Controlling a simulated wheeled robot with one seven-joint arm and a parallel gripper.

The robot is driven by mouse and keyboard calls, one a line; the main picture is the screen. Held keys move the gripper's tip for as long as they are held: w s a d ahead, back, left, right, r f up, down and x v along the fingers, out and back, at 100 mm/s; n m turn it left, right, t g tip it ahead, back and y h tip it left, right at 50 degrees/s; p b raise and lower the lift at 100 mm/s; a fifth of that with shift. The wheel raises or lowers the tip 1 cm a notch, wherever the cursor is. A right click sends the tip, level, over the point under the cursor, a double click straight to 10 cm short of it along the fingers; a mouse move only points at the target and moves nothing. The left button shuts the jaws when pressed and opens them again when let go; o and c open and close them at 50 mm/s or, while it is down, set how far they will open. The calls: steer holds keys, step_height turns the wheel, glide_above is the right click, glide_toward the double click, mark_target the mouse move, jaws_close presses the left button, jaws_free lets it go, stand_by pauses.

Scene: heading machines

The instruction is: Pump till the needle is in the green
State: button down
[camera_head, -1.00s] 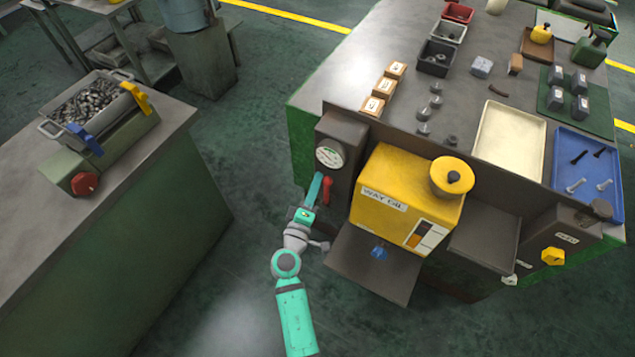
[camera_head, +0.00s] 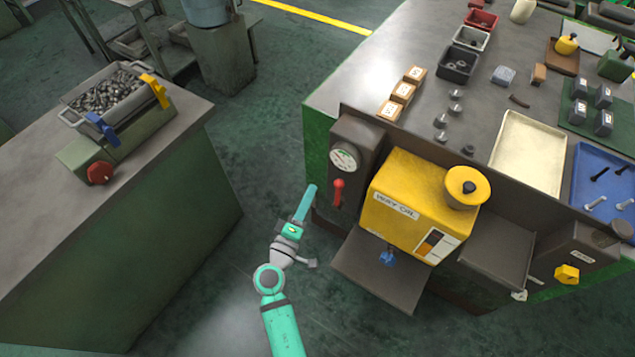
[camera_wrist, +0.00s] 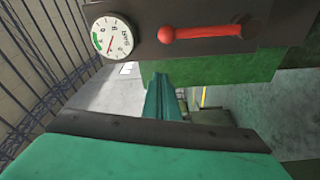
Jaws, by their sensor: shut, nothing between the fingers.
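The pressure gauge (camera_head: 345,157) is round and white, mounted on a dark box at the left end of the bench. In the wrist view the gauge (camera_wrist: 111,37) shows a green band at its upper left and a red needle pointing down and left, apart from the green. The red pump lever (camera_head: 339,192) hangs below the gauge; in the wrist view the lever (camera_wrist: 205,33) looks horizontal. My gripper (camera_head: 309,190) is shut and empty, to the left of the lever and apart from it. Its teal fingers (camera_wrist: 160,95) show below the lever in the wrist view.
A yellow way oil tank (camera_head: 405,205) with a dark tray (camera_head: 380,270) under it stands right of the lever. A green-sided bench with a bin of metal parts (camera_head: 108,95) is at left. The floor between the benches is clear.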

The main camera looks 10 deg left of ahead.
mark_target(337, 189)
steer(key=shift+v, duration=1.15)
steer(key=c, duration=1.7)
jaws_free()
steer(key=shift+s+a, duration=0.15)
steer(key=shift+s, duration=0.15)
steer(key=shift+c, duration=0.2)
steer(key=w+d+f+m+g+h, duration=0.1)
steer(key=w+d+m+h, duration=0.1)
steer(key=m, duration=0.4)
steer(key=w+d+f+m+g+h, duration=0.1)
steer(key=w+d+m+h, duration=0.1)
steer(key=m, duration=0.5)
steer(key=w+d+f+m+g+h, duration=0.1)
steer(key=w+d+m, duration=0.1)
steer(key=m, duration=0.4)
steer(key=shift+w+d+f+m+g+h, duration=0.1)
steer(key=shift+w+d+m+g+h, duration=0.1)
steer(key=shift+d, duration=0.15)
steer(key=shift+w+d+m+g+h, duration=0.1)
steer(key=shift+d+h, duration=0.1)
steer(key=shift+d, duration=0.15)
jaws_close()
